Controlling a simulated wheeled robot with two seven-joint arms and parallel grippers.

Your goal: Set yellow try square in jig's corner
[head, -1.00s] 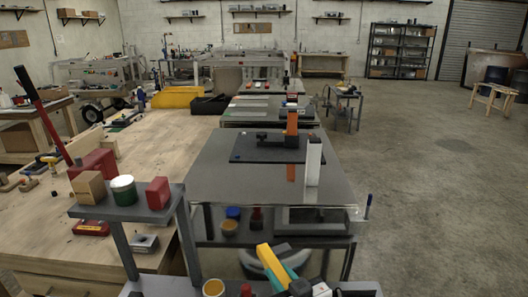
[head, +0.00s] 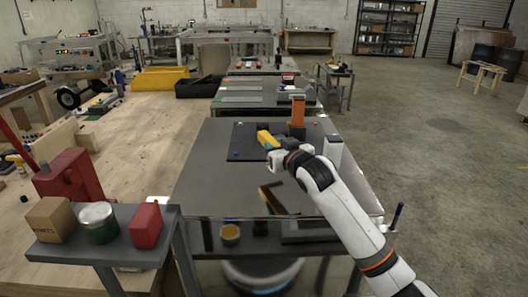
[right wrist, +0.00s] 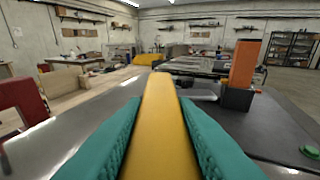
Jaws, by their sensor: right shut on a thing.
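My right gripper (head: 272,148) is shut on the yellow try square (head: 265,138) and holds it over the dark jig plate (head: 244,132). In the right wrist view the teal fingers clasp the yellow bar (right wrist: 162,112), which points away from me. The jig plate lies on the grey table. An orange post (head: 297,112) stands at its back, and it shows to the right of the bar in the right wrist view (right wrist: 243,66). The gripper partly hides the jig, so I cannot see the corner clearly or tell whether the square touches it. My left gripper is out of view.
A white upright block (head: 333,149) stands right of the gripper, close to my arm. At the near left, a grey stand (head: 120,250) holds a cardboard box (head: 50,218), a green-and-white can (head: 98,222) and a red block (head: 146,226). The grey table's left front (head: 205,190) is clear.

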